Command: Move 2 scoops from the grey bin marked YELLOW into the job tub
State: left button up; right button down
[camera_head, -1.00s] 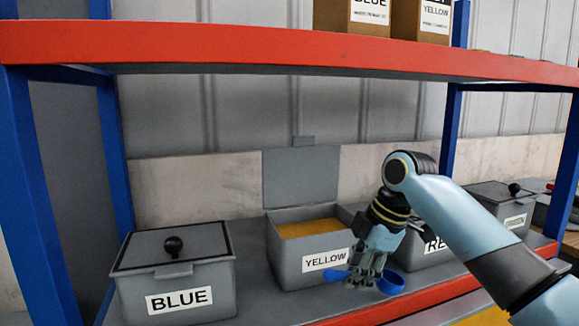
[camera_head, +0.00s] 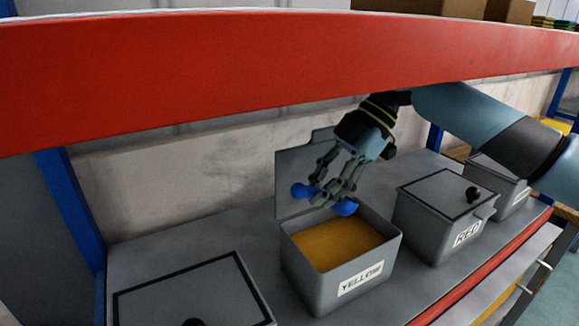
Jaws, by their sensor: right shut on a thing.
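The grey bin marked YELLOW (camera_head: 372,284) stands on the shelf with its lid (camera_head: 292,180) raised behind it. Yellow-orange material (camera_head: 338,242) fills much of it. My right gripper (camera_head: 333,197) is shut on a blue scoop (camera_head: 345,208), above the back part of the open bin. The fingers hide part of the scoop, and I cannot tell whether it holds anything. My left gripper and the job tub are not in view.
A closed bin marked RED (camera_head: 442,212) stands to the right, with another closed bin (camera_head: 497,180) beyond it. A closed bin lid (camera_head: 195,295) is at the lower left. The red shelf beam (camera_head: 220,75) crosses above, close over my right arm.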

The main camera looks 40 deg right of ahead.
jog(key=shift+f, duration=0.15)
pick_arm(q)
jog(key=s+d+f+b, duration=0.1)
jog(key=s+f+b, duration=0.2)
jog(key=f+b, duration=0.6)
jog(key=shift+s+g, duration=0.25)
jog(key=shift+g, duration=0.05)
pick_arm(e)
notch_tip(320, 180, down, 11)
jog(key=shift+s+d+r, duration=0.2)
jog(key=shift+d, duration=0.25)
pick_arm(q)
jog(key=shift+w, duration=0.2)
pick_arm(e)
jog(key=shift+r, duration=0.1)
notch_tip(320, 180, up, 10)
jog(key=p, duration=0.8)
jog(key=shift+r, duration=0.1)
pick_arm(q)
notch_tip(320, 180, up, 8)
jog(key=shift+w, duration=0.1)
pick_arm(e)
jog(key=shift+a, duration=0.1)
